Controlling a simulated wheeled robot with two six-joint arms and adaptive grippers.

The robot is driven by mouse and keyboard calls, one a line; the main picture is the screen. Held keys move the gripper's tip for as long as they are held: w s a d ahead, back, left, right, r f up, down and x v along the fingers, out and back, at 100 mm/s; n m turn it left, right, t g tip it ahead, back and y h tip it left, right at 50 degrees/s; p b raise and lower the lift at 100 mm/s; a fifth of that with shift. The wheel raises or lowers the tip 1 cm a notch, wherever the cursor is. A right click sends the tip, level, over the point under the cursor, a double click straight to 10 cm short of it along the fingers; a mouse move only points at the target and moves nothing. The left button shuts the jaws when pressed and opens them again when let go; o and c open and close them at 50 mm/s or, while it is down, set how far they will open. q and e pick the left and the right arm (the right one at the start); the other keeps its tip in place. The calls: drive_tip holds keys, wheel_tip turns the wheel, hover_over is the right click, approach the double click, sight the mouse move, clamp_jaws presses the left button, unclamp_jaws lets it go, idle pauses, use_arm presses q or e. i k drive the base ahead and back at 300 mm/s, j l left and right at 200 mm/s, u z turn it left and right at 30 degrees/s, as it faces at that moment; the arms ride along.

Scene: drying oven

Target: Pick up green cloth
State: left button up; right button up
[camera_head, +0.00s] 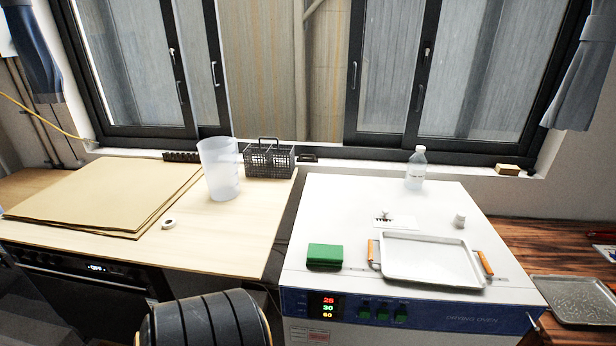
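The green cloth (325,255) lies as a folded block on the white top of the drying oven (343,208). It is near the oven's front left edge, left of a metal tray. Nothing is seen touching it from above. Neither of my grippers can be made out in the head view.
The white metal tray (430,259) with orange handles is right of the cloth. A clear beaker (218,172) and a black wire basket (268,160) are on the left counter. The oven top behind the cloth is clear.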

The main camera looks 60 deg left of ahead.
sight(331, 257)
drive_tip(key=u, duration=1.75)
